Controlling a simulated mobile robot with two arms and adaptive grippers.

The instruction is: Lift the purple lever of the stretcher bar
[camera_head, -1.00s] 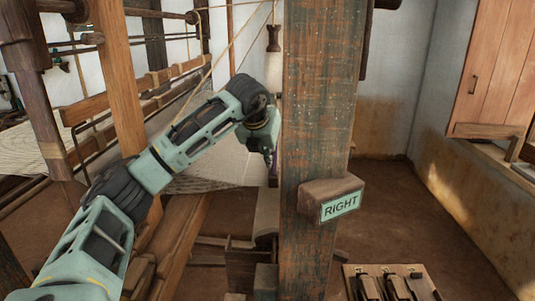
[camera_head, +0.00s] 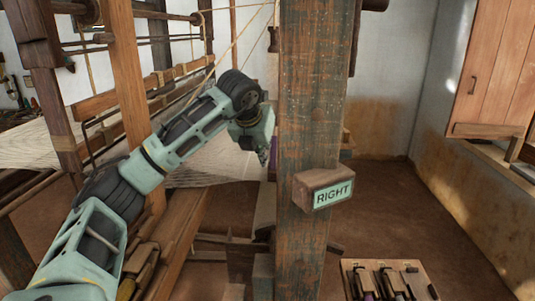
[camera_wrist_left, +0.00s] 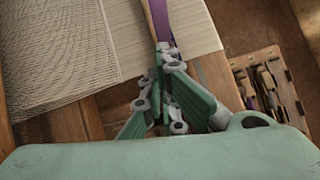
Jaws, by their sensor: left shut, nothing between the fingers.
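The purple lever (camera_wrist_left: 162,20) is a flat strip at the top of the left wrist view, lying along a wooden bar. In the head view only a sliver of purple (camera_head: 272,165) shows beside the upright post. My left gripper (camera_wrist_left: 165,50) is shut and empty, with its fingertips at the near end of the purple strip. I cannot tell whether they touch it. In the head view the gripper's tip is largely hidden by the post. The pale woven cloth (camera_wrist_left: 195,28) lies beneath the lever. My right gripper is not in view.
A thick wooden post (camera_head: 312,110) with a RIGHT sign block (camera_head: 325,190) stands just right of my left gripper. Loom beams and white threads (camera_head: 40,143) fill the left. A tool board (camera_head: 430,275) lies at lower right. The floor beyond it is bare.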

